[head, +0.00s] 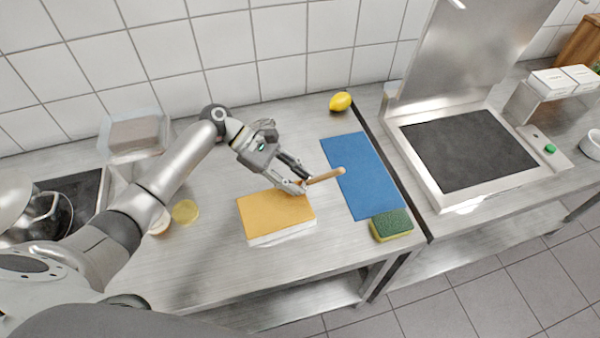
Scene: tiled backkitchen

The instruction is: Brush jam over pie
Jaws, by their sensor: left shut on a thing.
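My left gripper (302,186) is shut on a brush with a wooden handle (328,176). The handle points to the right over the table, and the bristles are hidden or too small to make out. The gripper is at the back right part of a rectangular pie (272,214) with a flat orange-yellow top and white sides. I cannot tell if the brush touches the pie. A small jar (160,224), partly hidden behind my left arm, stands to the left of the pie, and a round yellow lid (185,212) lies beside it. My right gripper is not in view.
A blue mat (358,172) lies right of the pie, with a green and yellow sponge (391,225) at its front corner. A lemon (340,102) is near the wall. A clear container (133,135) stands at the back left. A grill (468,148) stands at the right.

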